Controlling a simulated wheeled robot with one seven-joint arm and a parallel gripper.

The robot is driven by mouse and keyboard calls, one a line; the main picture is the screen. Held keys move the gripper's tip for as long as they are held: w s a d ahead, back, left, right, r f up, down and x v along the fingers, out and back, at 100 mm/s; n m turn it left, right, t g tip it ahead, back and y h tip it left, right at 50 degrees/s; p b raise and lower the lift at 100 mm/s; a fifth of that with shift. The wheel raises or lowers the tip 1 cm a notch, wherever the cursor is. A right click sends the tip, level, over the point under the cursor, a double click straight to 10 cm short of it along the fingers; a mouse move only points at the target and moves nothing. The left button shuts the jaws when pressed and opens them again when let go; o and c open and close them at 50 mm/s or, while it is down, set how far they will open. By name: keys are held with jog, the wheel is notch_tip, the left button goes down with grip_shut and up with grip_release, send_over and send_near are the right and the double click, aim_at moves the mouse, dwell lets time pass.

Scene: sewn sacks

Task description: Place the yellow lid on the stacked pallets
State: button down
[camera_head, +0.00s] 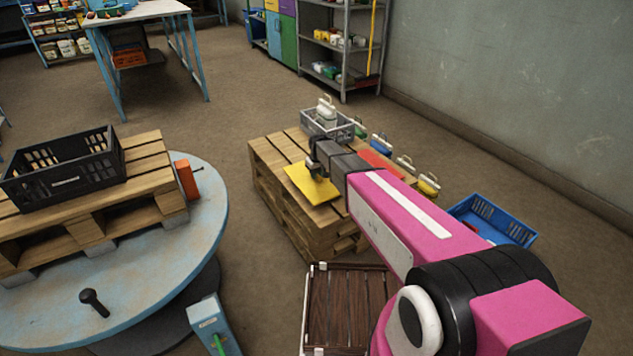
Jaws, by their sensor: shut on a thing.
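The yellow lid (312,184) is a flat square at the left part of the stacked pallets' top. The stacked wooden pallets (285,213) stand on the floor in the middle of the view. My gripper (318,174) is over the lid, shut on it from above, with its fingers partly hidden by its own dark body. The lid is at or just above the pallet boards; I cannot tell whether it touches them. My pink arm reaches in from the lower right and hides the right part of the pallets.
A grey crate (318,126) with a white container stands at the pallets' back. A red flat piece (380,164) lies beside my arm. A blue crate (492,220) is to the right. A round turntable (205,235) bears another pallet and a black crate (65,172) at left.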

aim_at(317, 181)
jog(key=shift+d+f, duration=0.1)
jog(key=shift+f, duration=1.95)
jog(key=shift+f, duration=0.15)
jog(key=c, duration=1.1)
grip_release()
jog(key=shift+o, duration=0.2)
jog(key=r, duration=0.4)
jog(key=s+r, duration=0.1)
jog(key=r, duration=0.7)
jog(key=shift+s+d, duration=0.15)
jog(key=shift+d, duration=0.25)
jog(key=s+d+r+m, duration=0.2)
jog(key=s+d+m, duration=0.1)
jog(key=s+d, duration=0.9)
jog(key=s+d+r+m+g, duration=0.1)
jog(key=s+d+r+m, duration=0.1)
jog(key=s+d, duration=1)
jog(key=s+m, duration=0.1)
jog(key=s, duration=0.5)
jog(key=shift+s+d+r+m+h, duration=0.15)
jog(key=shift+m+h, duration=0.25)
